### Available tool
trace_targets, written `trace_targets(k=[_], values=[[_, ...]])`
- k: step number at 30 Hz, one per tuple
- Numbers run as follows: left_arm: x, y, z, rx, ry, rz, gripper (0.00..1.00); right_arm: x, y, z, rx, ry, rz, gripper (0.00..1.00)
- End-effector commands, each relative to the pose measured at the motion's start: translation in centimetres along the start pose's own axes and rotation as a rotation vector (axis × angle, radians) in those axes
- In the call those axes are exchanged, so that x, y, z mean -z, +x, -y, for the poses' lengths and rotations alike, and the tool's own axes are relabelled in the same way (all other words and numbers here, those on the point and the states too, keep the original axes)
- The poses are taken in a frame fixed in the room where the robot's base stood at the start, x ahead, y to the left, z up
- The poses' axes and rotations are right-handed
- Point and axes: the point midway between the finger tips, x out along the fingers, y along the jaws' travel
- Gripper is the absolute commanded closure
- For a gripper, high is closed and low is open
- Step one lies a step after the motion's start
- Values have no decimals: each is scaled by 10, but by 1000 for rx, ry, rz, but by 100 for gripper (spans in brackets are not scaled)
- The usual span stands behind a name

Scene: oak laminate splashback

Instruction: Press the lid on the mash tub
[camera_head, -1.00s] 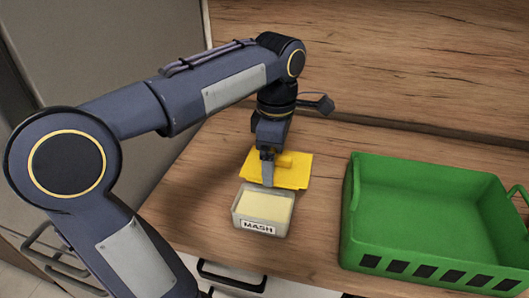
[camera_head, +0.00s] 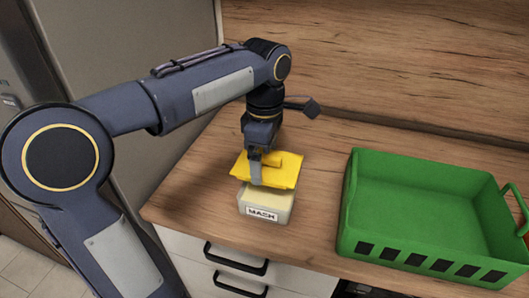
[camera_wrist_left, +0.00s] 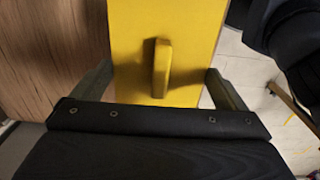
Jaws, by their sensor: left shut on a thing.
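The mash tub (camera_head: 265,203) is a small pale box with a MASH label, standing upright on the wooden worktop in the head view. The yellow lid (camera_head: 286,176) is a flat plate with a raised bar handle. It is over the back part of the tub, and the tub's front part shows below it. I cannot tell whether they touch. My left gripper (camera_head: 256,170) is shut on the lid. In the left wrist view its fingers stand at either side of the lid (camera_wrist_left: 198,40), and the handle lies between them. My right gripper is not in view.
A green crate (camera_head: 350,200), empty as far as I see, stands to the right of the tub. The wooden worktop (camera_head: 190,190) is clear to the left. Its front edge, above white drawers (camera_head: 300,277), is close to the tub. A wooden splashback (camera_head: 400,60) rises behind.

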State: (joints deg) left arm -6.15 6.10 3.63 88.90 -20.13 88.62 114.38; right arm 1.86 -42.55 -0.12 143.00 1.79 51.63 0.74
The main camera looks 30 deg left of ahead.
Motion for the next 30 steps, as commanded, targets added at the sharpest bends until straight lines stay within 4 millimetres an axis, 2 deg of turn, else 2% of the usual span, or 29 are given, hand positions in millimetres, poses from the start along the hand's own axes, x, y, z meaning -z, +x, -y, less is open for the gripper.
trace_targets(k=[1, 18, 24, 30], values=[[0, 8, 0, 1, 0, 0, 28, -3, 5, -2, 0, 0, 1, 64], [0, 63, 0, 1, -1, -1, 28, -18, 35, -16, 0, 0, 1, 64], [0, 71, 0, 1, -1, 0, 28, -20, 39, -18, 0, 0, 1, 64], [0, 71, 0, 1, -1, 0, 28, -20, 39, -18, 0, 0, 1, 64]])
